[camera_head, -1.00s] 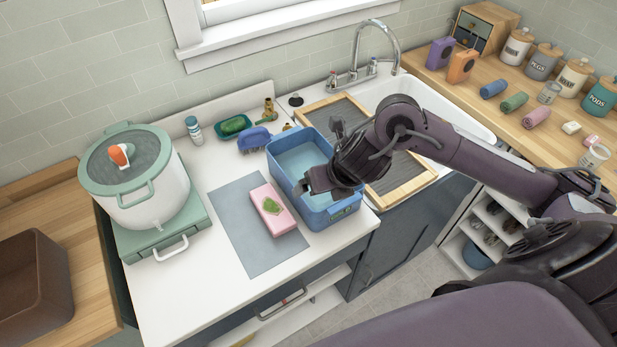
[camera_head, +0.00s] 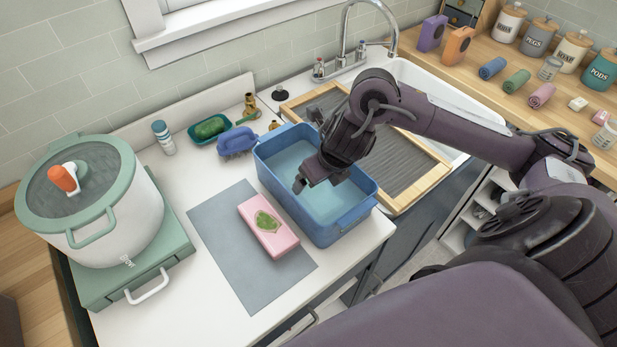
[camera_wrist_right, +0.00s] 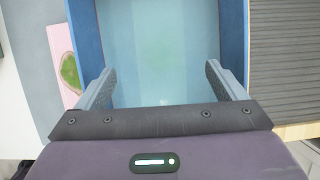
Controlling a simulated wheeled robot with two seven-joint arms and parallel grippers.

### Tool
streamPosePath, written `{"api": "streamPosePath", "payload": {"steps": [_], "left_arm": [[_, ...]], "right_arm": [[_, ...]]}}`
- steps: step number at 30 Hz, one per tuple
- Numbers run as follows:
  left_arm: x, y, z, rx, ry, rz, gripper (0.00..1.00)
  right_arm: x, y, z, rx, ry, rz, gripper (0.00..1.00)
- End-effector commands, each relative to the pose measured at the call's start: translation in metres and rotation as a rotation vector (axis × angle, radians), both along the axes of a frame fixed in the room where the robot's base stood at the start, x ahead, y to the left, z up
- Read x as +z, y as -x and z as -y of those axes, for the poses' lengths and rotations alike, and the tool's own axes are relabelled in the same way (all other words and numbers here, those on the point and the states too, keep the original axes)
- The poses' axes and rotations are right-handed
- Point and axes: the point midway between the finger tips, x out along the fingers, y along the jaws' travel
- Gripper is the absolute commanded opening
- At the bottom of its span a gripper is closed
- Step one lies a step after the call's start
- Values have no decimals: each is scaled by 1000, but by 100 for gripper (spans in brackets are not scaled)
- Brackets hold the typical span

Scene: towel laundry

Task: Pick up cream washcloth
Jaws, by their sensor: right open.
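I cannot make out a cream washcloth in either view. A blue basin (camera_head: 350,218) stands on the white counter, with pale, water-like blue inside (camera_head: 297,165). My right gripper (camera_head: 322,180) hangs over the basin, its jaws pointing down into it. In the right wrist view, the two fingers (camera_wrist_right: 160,78) are apart with nothing between them, and the basin floor (camera_wrist_right: 155,40) below looks pale blue-green with no distinct cloth. My left gripper is not in view.
A pink block (camera_head: 268,225) with a green leaf mark lies on a grey mat (camera_head: 235,262). A lidded pot (camera_head: 110,235) stands left. A wood-framed washboard (camera_head: 420,178) lies across the sink edge. Rolled blue (camera_head: 492,67), green (camera_head: 516,81) and pink (camera_head: 541,95) cloths lie on the right counter.

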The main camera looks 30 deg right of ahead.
Motion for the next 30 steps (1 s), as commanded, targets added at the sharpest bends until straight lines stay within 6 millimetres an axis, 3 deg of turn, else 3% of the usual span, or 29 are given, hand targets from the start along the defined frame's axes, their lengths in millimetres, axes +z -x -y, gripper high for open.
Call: {"api": "streamPosePath", "payload": {"steps": [4,15,24,30], "left_arm": [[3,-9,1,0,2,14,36],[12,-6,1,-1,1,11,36],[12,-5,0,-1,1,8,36],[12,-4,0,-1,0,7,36]], "right_arm": [[-16,-5,-1,-2,-2,-6,91],[-62,-24,0,-2,-2,-4,91],[-67,-26,0,0,1,-1,91],[-67,-27,0,-1,1,-1,66]]}}
